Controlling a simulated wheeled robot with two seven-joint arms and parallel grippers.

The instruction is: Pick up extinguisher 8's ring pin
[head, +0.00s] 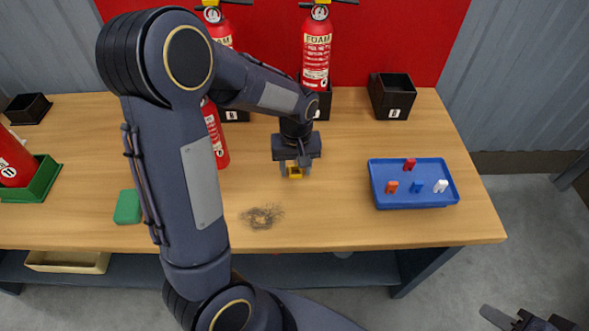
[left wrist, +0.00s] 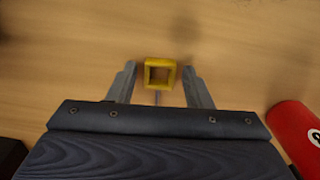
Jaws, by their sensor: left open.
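The ring pin (left wrist: 157,92) shows in the left wrist view as a yellow square ring with a thin pin toward my gripper's palm. It also shows as a small yellow piece in the head view (head: 295,173). My left gripper (left wrist: 160,85) is open, with one finger on each side of the ring and gaps to both. In the head view my left gripper (head: 295,170) points down over the middle of the table. My right gripper (head: 510,320) is partly in view at the bottom right, away from the table; its jaws are unclear.
Red extinguishers stand at the back (head: 317,50); another (head: 215,135) is partly behind my arm. An empty black holder (head: 393,97) stands back right. A blue tray (head: 415,202) holds several coloured clips. A wire tangle (head: 262,216) and green block (head: 127,207) lie near the front.

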